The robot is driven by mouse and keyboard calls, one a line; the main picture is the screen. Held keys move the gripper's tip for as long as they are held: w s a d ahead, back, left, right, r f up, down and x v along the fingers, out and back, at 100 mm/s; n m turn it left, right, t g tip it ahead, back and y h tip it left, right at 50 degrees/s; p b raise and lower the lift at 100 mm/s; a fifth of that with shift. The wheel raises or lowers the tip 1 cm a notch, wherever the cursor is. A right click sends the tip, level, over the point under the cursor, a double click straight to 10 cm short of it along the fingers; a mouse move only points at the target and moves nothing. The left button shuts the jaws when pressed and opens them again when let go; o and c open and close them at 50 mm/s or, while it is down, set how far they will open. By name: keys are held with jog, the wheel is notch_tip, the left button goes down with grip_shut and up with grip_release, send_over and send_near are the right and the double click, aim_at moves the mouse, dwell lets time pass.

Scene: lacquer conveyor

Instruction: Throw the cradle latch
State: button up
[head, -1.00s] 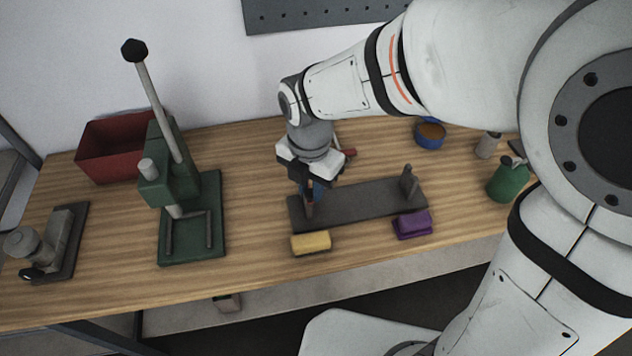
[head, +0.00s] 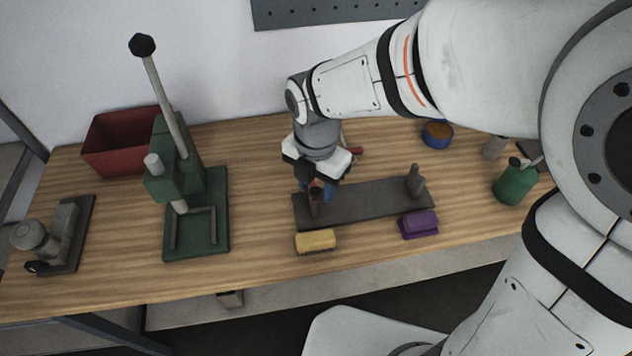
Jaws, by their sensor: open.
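The cradle is a dark grey flat base (head: 370,202) on the wooden bench, with an upright post at each end. The right post (head: 415,182) stands clear. The left post (head: 314,202) stands right below my gripper and is partly covered by it. My gripper (head: 322,188) points down over the cradle's left end, its fingers apart around or beside the top of that post; I cannot tell whether they touch it. A small red part shows between the fingers. The latch itself is not clearly distinguishable from this angle.
A yellow block (head: 316,241) and a purple block (head: 418,224) lie in front of the cradle. A green press (head: 180,190) with a tall lever and a red bin (head: 118,142) stand left. A blue bowl (head: 437,134) and green bottle (head: 515,182) stand right.

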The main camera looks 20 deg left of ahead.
aim_at(317, 189)
notch_tip(317, 189, up, 8)
jog(key=shift+f, duration=0.1)
dwell(0.4)
jog(key=s+d+m+t, duration=0.2)
jog(key=d+m+t, duration=0.1)
jog(key=d+m, duration=2.5)
jog(key=m, duration=0.5)
jog(key=shift+s+f, duration=0.25)
jog(key=shift+f, duration=0.15)
jog(key=shift+w+a+r, duration=0.1)
jog(key=shift+c, duration=0.2)
